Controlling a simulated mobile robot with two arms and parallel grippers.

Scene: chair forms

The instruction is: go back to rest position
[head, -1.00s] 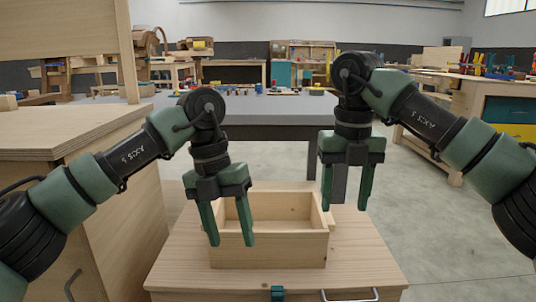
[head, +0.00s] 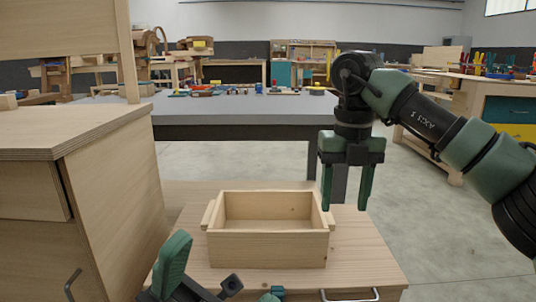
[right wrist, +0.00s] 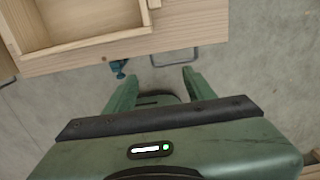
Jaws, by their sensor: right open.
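My right gripper (head: 346,208) hangs pointing down above the right side of the low wooden top, to the right of the open wooden box. Its green fingers are apart with nothing between them. The right wrist view also shows the gripper (right wrist: 160,78) open and empty over bare floor, near the wooden edge. Only part of my left arm's end shows at the bottom left of the head view, with a green piece and black parts, cut off by the frame. Whether its jaws are open or shut cannot be seen.
The empty wooden box (head: 268,250) stands on the low wooden top (head: 365,250), which has a metal handle in front. A tall wooden cabinet (head: 110,200) is on the left. A grey table (head: 240,112) with small items stands behind.

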